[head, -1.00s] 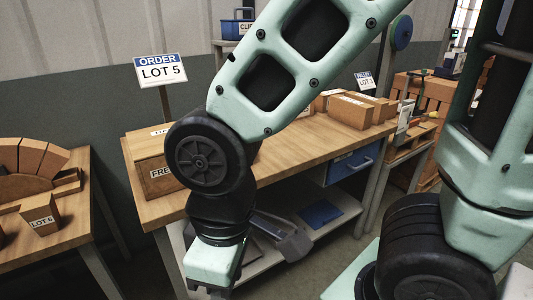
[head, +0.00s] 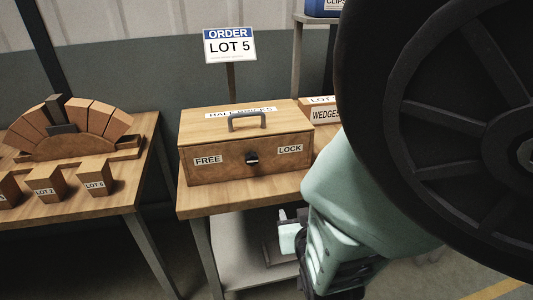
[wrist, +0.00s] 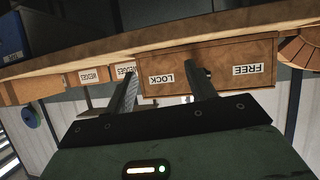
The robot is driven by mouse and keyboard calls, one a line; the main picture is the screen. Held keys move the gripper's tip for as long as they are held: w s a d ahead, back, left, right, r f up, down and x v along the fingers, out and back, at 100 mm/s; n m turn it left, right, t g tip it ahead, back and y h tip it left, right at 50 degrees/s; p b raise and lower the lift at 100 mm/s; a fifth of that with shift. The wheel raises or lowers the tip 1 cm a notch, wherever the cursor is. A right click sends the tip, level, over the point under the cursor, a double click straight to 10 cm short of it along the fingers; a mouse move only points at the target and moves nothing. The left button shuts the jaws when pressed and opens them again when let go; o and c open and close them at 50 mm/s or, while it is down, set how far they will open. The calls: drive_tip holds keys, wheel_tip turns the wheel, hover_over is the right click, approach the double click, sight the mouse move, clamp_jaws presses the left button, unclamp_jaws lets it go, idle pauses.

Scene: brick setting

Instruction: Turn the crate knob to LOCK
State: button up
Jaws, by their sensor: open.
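The wooden crate (head: 215,170) stands on the bench in the head view, with a handle on its lid. Its front has a FREE label (head: 208,160) at left, a LOCK label (head: 290,149) at right and a small dark knob (head: 252,159) between them. Which label the knob points to is unclear. In the wrist view the crate appears upside down, with LOCK (wrist: 161,79) left and FREE (wrist: 247,70) right. My gripper (wrist: 160,70) is open and empty, facing the crate front.
The ORDER LOT 5 sign (head: 230,45) stands behind the crate. A WEDGES box (head: 325,115) sits right of it. A side table (head: 105,195) at left holds a brick arch (head: 75,147) and several labelled blocks. My arm covers the head view's right side.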

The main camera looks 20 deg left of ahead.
drive_tip(key=s+a+r+n+t+y, duration=0.2)
drive_tip(key=s+a+n+t+y, duration=0.15)
drive_tip(key=a, duration=0.25)
drive_tip(key=b, duration=0.2)
approach(253, 162)
drive_tip(key=shift+y, duration=0.45)
drive_tip(key=x, duration=0.9)
drive_tip(key=shift+w+f, duration=0.1)
drive_tip(key=shift+w, duration=0.2)
drive_tip(key=c, duration=1)
